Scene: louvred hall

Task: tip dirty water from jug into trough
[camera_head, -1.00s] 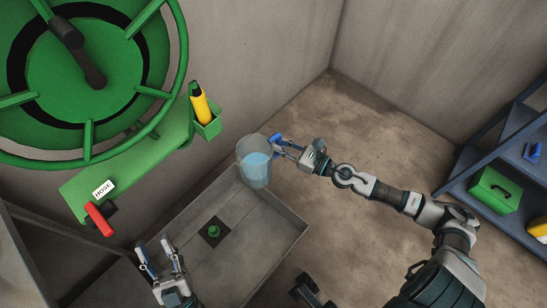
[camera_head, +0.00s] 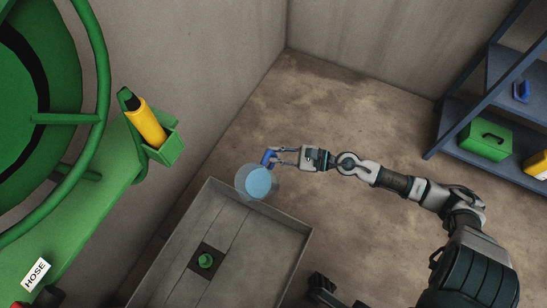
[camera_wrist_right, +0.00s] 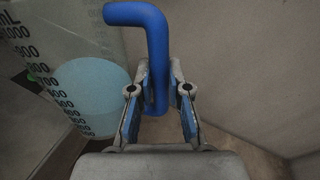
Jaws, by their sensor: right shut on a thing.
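The clear jug (camera_head: 254,184) with blue-tinted water in it is above the far corner of the grey trough (camera_head: 298,262). My right gripper (camera_head: 274,157) is shut on the jug's blue handle, which also shows in the right wrist view (camera_wrist_right: 151,40). The wrist view shows volume marks on the jug wall (camera_wrist_right: 45,50), and the water surface lies at a slant to them, so the jug is tilted. No water stream shows. A green drain plug (camera_head: 206,261) stands on a dark square in the trough floor.
A green hose reel (camera_head: 82,120) and a green bracket with a yellow-and-black tool (camera_head: 146,122) are on the left wall. A blue shelf (camera_head: 462,140) with a green box (camera_head: 486,140) stands at right. The floor between is clear.

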